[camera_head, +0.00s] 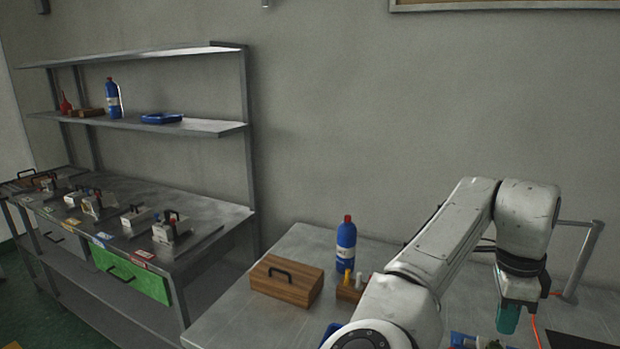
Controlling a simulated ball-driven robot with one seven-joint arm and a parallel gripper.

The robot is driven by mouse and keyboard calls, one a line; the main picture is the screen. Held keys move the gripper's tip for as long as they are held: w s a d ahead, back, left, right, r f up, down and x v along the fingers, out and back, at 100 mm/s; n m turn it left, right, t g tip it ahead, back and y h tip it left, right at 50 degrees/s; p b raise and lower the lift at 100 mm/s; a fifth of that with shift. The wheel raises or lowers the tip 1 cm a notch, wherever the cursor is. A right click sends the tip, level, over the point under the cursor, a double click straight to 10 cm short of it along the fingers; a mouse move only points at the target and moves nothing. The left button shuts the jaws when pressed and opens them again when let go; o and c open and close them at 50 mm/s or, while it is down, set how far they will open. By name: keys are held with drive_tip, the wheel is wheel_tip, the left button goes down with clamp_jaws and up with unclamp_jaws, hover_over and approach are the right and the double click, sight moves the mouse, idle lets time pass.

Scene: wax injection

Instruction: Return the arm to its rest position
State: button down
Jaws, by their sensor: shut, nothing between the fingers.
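My white arm reaches from the bottom middle of the head view up to the right, bends over a joint and points down above the right part of the metal table (225,320). My gripper (522,292) is at its lower end, at the lower right. It is shut and holds nothing. Its fingertips cannot be made out clearly. A teal rounded piece (508,319) shows just below the arm's end; I cannot tell whether it touches the arm.
A wooden box (287,281) with a black handle, a blue bottle (346,247) and a small wooden holder (350,290) stand left of my arm. A metal post (583,262) and an orange cable (536,330) are close at right. A workbench (205,215) and shelf (215,127) stand left.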

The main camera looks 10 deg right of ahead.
drive_tip(key=s+d+f+n+t+h, duration=0.3)
drive_tip(key=s+d+f+n+h, duration=0.3)
drive_tip(key=d+n, duration=0.3)
drive_tip(key=s+a+f+n+t+y, duration=0.1)
drive_tip(key=s+a+f+n+y, duration=0.1)
drive_tip(key=s+a+f+n, duration=0.4)
drive_tip(key=s+a+f+n+t+y, duration=0.15)
drive_tip(key=a+f+n, duration=0.25)
drive_tip(key=a, duration=0.4)
drive_tip(key=s+a+f+n+y, duration=0.3)
drive_tip(key=a+f+n, duration=0.2)
drive_tip(key=a, duration=0.3)
drive_tip(key=s+f+g+b, duration=0.4)
drive_tip(key=s+f+b, duration=0.6)
drive_tip(key=f, duration=0.6)
drive_tip(key=shift+s+d+f, duration=0.15)
drive_tip(key=shift+s+d, duration=0.15)
drive_tip(key=shift+s, duration=0.45)
